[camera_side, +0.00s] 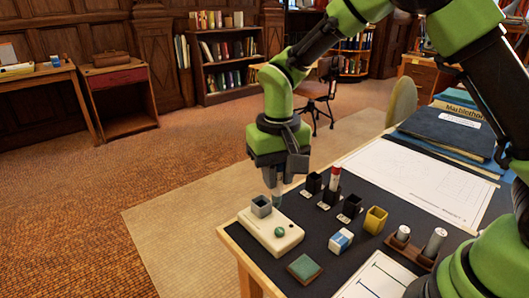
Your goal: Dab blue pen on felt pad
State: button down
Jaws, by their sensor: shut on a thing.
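My gripper (284,178) points down over the near-left part of the dark desk mat. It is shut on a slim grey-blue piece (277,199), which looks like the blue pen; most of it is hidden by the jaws. Its lower end hangs above or beside the cream block (259,234); I cannot tell whether it touches. The green felt pad (304,266) lies flat in a brown base near the mat's front edge, apart from the gripper. A red-topped pen (335,175) stands in one of several black holders (351,207).
The cream block carries a grey square cup (261,206) and a green knob (279,232). A blue-and-white eraser (340,241), a yellow cup (375,220) and a wooden tray with white cylinders (434,243) stand to the right. A drawing sheet (425,180) lies behind.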

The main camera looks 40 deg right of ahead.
jog(key=s+f+n, duration=0.2)
jog(key=s+n, duration=0.2)
jog(key=s, duration=0.5)
jog(key=shift+w+a+f, duration=0.1)
jog(key=shift+f, duration=1.35)
jog(key=shift+w+a+f, duration=0.1)
jog(key=shift+f, duration=1.35)
jog(key=shift+f, duration=0.6)
jog(key=shift+r, duration=0.6)
jog(key=shift+f, duration=0.65)
dwell(0.9)
jog(key=shift+r, duration=0.1)
notch_tip(320, 180, up, 7)
dwell(1.0)
